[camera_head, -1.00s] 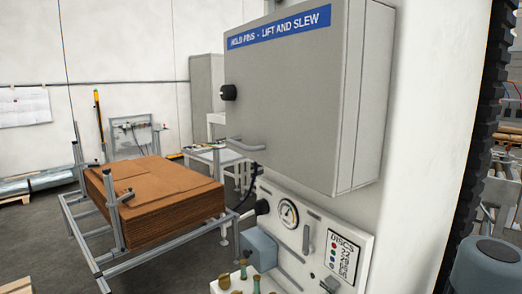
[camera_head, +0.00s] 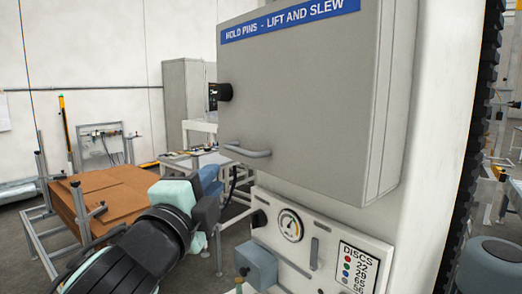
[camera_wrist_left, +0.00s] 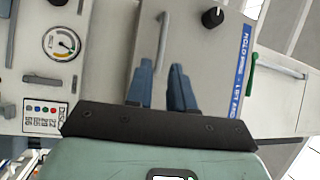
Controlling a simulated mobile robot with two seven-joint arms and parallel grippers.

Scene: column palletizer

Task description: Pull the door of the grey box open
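The grey box (camera_head: 310,100) hangs on a white column, with a blue "HOLD PINS - LIFT AND SLEW" label. Its door looks shut. A grey bar handle (camera_head: 247,150) sits at the door's lower left, below a black knob (camera_head: 224,92). My left gripper (camera_head: 209,178) is left of and below the handle in the head view. My right gripper is not in view.
A gauge panel (camera_head: 320,258) with a blue-grey block (camera_head: 257,265) is just below the box. A stack of brown cardboard (camera_head: 110,192) on a metal frame stands behind my left arm. A small table (camera_head: 190,160) and a grey cabinet (camera_head: 180,100) are farther back.

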